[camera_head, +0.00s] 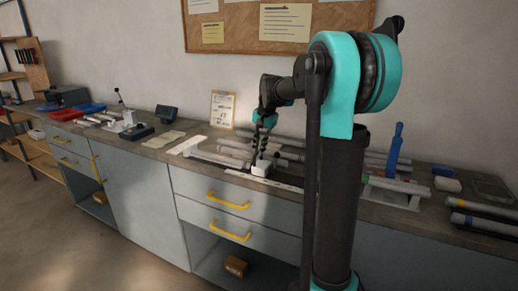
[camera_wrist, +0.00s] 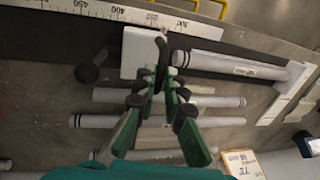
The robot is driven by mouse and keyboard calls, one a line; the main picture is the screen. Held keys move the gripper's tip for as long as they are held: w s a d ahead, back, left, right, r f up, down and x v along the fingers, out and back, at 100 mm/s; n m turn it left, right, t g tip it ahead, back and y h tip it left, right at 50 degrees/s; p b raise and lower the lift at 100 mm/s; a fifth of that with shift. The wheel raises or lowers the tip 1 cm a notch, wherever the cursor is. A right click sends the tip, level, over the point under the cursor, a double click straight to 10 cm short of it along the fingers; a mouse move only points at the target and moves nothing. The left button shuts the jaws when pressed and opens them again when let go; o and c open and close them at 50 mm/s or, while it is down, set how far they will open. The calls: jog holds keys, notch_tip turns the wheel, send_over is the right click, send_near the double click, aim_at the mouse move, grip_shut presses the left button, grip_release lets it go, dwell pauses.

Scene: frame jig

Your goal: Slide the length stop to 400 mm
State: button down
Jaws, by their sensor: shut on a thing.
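The length stop is a white block (camera_head: 259,169) on the bench near its front edge. It shows larger in the wrist view (camera_wrist: 134,52). A white scale (camera_head: 275,184) runs along the bench edge beside it; in the wrist view, the scale (camera_wrist: 100,9) has a legible 450 at left and smaller values rightward. The block lies to the right of the 400 label there; its exact reading is unclear. My gripper (camera_head: 260,157) is down at the block, shut on it. In the wrist view, the fingertips (camera_wrist: 162,60) meet at the block's right side; the contact is partly hidden.
A black knob (camera_wrist: 91,70) stands left of the block in the wrist view. A grey tube (camera_wrist: 225,65) lies right of it, ending at a white bracket (camera_wrist: 287,92). More tubes lie behind. A blue-handled tool (camera_head: 395,150) stands at right in the head view.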

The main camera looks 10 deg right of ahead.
jog(key=s+d, duration=0.1)
jog(key=d, duration=0.1)
jog(key=s+d, duration=0.1)
jog(key=d, duration=0.1)
jog(key=s+d, duration=0.1)
jog(key=s, duration=0.1)
jog(key=shift+s+d, duration=0.1)
jog(key=shift+d, duration=0.3)
jog(key=c, duration=1.6)
grip_release()
notch_tip(320, 180, up, 12)
jog(key=s+d, duration=0.1)
jog(key=d, duration=0.1)
jog(key=shift+s, duration=0.15)
